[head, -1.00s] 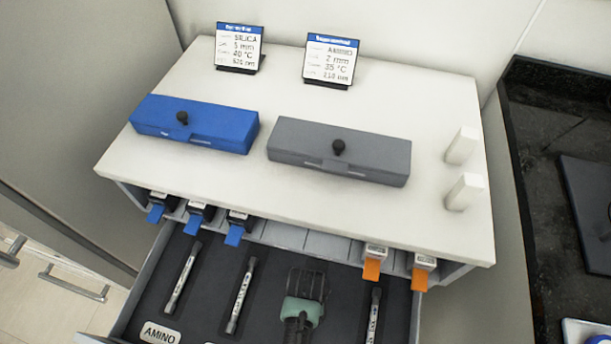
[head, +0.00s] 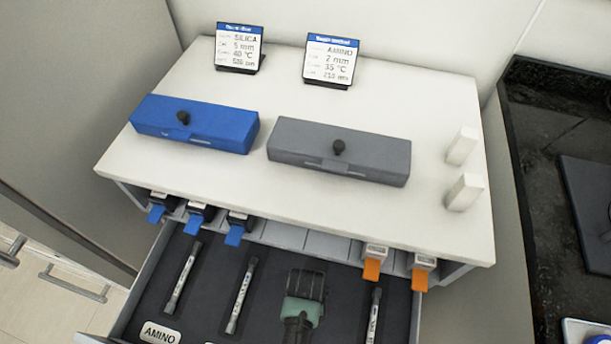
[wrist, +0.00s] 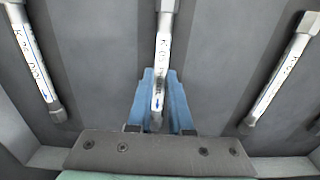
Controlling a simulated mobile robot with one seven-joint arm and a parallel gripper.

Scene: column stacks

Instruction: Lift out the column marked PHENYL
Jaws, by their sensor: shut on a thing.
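My gripper (wrist: 160,112) is shut on a thin metal column (wrist: 163,40) with a white label, between its blue fingers in the wrist view. The label's writing there is too small to read surely. In the head view my gripper (head: 304,285) is over the open drawer (head: 150,268) and hides the column it holds. Two other columns lie to its left, one at the far left (head: 182,278) and one nearer (head: 241,296). Another column (head: 373,315) lies to its right. A drawer tag (head: 160,334) reads AMINO; no PHENYL mark is readable.
A blue box (head: 195,123) and a grey box (head: 339,150) stand on the white cabinet top (head: 300,215), with two sign cards behind. Blue tabs (head: 195,223) and orange tabs (head: 371,269) stick out at the cabinet's front edge, above the drawer.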

